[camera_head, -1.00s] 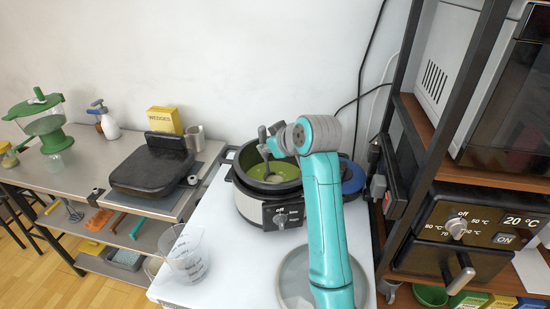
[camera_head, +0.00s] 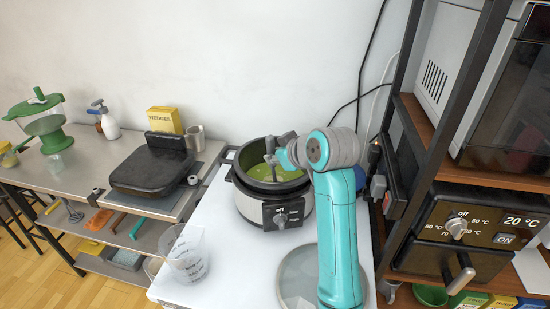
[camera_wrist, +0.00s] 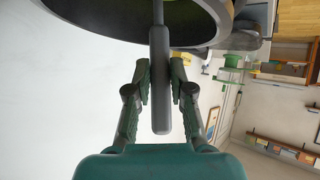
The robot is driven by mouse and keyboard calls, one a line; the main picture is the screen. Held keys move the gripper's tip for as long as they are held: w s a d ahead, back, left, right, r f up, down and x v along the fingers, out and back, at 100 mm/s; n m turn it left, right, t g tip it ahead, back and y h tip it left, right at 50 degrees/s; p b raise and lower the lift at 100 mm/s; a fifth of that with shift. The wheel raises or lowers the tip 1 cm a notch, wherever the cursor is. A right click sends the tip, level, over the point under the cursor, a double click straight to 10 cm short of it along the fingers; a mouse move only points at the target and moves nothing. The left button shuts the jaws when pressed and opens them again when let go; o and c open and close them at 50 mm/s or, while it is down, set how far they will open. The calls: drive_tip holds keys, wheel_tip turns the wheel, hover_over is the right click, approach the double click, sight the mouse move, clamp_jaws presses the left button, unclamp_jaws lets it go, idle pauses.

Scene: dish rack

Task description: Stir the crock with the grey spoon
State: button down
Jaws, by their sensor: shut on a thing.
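The crock (camera_head: 250,205) is a slow cooker with a black rim and a light body, standing on the white counter with green soup (camera_head: 262,172) in it. My gripper (camera_wrist: 160,80) is shut on the handle of the grey spoon (camera_wrist: 160,100), as the wrist view shows. In the head view the grey spoon (camera_head: 271,157) reaches down into the soup, and its lower end is hidden there. My arm covers part of the crock's right side. The crock's dark rim (camera_wrist: 70,12) also crosses the top of the wrist view.
A clear measuring cup (camera_head: 188,255) stands at the counter's front left. A round grey plate or lid (camera_head: 297,280) lies in front of the crock, partly behind my arm. A black grill (camera_head: 153,168) is to the left. A dark rack (camera_head: 420,130) stands close on the right.

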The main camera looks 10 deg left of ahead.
drive_tip(key=shift+w+a, duration=0.7)
drive_tip(key=shift+w, duration=0.3)
drive_tip(key=shift+w+a, duration=0.7)
drive_tip(key=shift+w, duration=0.25)
drive_tip(key=shift+s+d, duration=0.35)
drive_tip(key=shift+d, duration=0.25)
drive_tip(key=shift+s+d, duration=0.35)
drive_tip(key=shift+d, duration=0.2)
wheel_tip(320, 180, up, 17)
idle(0.3)
drive_tip(key=shift+f, duration=0.1)
idle(0.8)
